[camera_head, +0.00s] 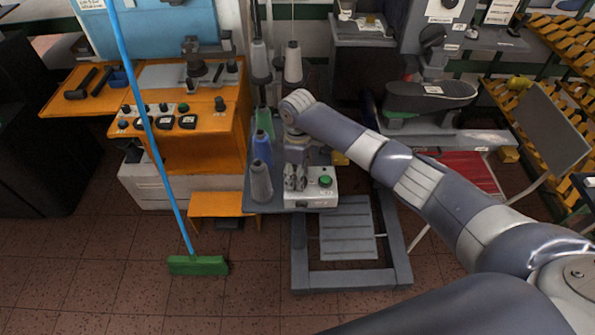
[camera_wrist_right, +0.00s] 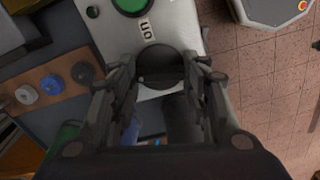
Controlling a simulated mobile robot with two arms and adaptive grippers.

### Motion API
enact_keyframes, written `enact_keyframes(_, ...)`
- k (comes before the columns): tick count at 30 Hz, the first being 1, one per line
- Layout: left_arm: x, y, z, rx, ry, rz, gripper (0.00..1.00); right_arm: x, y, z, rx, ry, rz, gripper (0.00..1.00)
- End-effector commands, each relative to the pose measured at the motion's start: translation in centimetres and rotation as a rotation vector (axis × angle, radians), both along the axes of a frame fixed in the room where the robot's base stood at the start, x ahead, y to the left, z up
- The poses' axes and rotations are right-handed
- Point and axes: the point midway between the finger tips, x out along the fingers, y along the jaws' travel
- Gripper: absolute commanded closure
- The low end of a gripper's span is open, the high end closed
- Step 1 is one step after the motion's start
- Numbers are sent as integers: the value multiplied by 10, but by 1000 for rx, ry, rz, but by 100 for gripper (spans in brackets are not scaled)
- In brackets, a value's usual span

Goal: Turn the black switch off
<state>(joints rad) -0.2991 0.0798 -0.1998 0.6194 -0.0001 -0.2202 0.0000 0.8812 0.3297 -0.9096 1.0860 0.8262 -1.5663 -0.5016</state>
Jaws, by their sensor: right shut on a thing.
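The black switch (camera_wrist_right: 160,66) is a round dark knob on the white control box (camera_wrist_right: 115,45), next to an "ON" label (camera_wrist_right: 146,28). A green button (camera_wrist_right: 131,5) is on the same box. In the head view the white box (camera_head: 312,203) and green button (camera_head: 325,181) stand at the end of the grey machine table; the black switch is hidden there by my right gripper. My right gripper (camera_head: 296,182) points down at the box. In the right wrist view its fingers (camera_wrist_right: 165,75) are on both sides of the switch, closed on it. My left gripper is not in view.
Thread cones, one grey (camera_head: 260,181) and one blue (camera_head: 262,150), stand close left of my right gripper. A grey pedal frame (camera_head: 350,280) lies below the box. An orange machine (camera_head: 190,145) and a green broom (camera_head: 197,265) are at left.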

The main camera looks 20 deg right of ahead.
Motion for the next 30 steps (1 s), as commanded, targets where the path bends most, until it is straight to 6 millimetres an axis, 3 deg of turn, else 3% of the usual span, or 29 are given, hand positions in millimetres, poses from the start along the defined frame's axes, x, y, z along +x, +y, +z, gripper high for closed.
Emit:
enact_keyframes(12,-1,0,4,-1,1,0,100,0,0,0,1,0,225,81)
enact_keyframes(30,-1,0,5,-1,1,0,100,0,0,0,1,-1,271,81)
